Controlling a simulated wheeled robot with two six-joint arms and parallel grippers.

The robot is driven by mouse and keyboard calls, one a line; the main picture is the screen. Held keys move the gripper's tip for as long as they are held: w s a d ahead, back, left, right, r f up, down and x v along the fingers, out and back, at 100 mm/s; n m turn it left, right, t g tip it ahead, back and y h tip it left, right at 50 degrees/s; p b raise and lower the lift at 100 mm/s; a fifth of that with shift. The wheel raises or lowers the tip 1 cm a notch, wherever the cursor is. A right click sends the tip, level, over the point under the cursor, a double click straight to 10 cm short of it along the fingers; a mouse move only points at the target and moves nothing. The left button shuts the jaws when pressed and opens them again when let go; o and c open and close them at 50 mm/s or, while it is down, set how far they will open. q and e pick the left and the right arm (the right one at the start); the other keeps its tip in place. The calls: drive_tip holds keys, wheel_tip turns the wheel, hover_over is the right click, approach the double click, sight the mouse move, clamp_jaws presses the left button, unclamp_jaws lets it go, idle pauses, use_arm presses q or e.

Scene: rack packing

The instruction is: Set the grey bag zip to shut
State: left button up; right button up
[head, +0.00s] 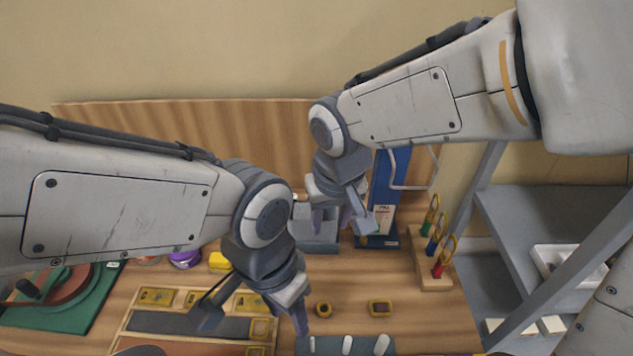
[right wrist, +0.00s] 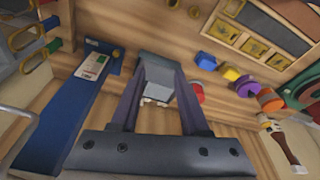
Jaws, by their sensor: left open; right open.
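No zip can be made out clearly. A grey block-like thing (head: 316,240) stands at the back middle of the table, and the right wrist view shows it (right wrist: 158,68) beyond my fingers. I cannot tell which is the grey bag. My right gripper (head: 338,222) is open and empty over the grey block's right side; its fingers also show in the right wrist view (right wrist: 160,90). My left gripper (head: 254,316) is open beside the strip's right end.
A blue stand (head: 384,195) with a white label is right of the grey block. A wooden holder (head: 431,270) with coloured ringed pieces stands further right, before grey shelves (head: 550,215).

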drive_tip(key=w+a+m+t, duration=0.1)
drive_tip(key=w+m+t, duration=0.15)
drive_tip(key=w, duration=1.05)
drive_tip(key=shift+m+g+h, duration=0.25)
drive_tip(key=shift+m+h, duration=0.05)
drive_tip(key=shift+m, duration=0.15)
drive_tip(key=p+x, duration=0.2)
drive_tip(key=x, duration=0.7)
drive_tip(key=shift+f, duration=0.1)
clamp_jaws()
